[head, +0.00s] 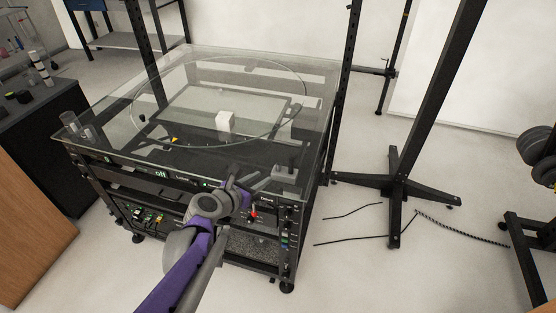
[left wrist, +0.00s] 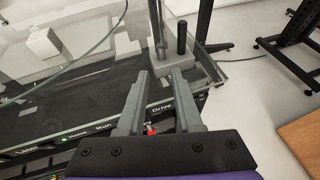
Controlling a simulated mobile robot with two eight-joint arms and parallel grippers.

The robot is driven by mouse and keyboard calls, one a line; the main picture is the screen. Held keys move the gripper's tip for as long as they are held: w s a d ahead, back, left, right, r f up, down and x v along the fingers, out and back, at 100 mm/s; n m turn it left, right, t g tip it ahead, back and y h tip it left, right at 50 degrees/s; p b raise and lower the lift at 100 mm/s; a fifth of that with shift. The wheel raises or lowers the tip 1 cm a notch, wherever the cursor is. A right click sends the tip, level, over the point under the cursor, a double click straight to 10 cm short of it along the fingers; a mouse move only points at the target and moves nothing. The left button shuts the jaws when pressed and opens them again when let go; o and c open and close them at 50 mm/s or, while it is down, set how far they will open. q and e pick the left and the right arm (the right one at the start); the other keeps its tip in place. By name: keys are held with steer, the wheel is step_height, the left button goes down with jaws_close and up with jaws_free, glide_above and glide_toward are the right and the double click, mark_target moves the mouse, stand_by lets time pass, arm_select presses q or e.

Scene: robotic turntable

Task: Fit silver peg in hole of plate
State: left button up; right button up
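My left gripper (head: 248,184) is over the front edge of the glass-topped turntable unit in the head view. In the left wrist view its two fingers (left wrist: 160,74) are apart, with nothing seen between them but the front panel beyond. A small grey plate (head: 284,173) lies on the glass near the front right corner, just beyond the fingertips; it also shows in the left wrist view (left wrist: 190,84). A slim silver upright, likely the peg (left wrist: 160,42), stands at the plate's left side, beside a dark post (left wrist: 182,38). I cannot make out the hole. My right gripper is not in view.
A white block (head: 225,121) sits on the glass top (head: 190,70). The front panel has a red switch (head: 254,215). A black stand (head: 397,182) and loose cables are on the floor to the right. A dark cabinet (head: 40,160) stands left.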

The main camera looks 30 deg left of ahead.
mark_target(277, 166)
arm_select(q)
steer(key=x, duration=0.5)
steer(key=shift+a+b, duration=0.1)
steer(key=shift+b, duration=0.25)
steer(key=w, duration=0.5)
steer(key=shift+w+d+f, duration=0.3)
steer(key=shift+f, duration=0.1)
jaws_close()
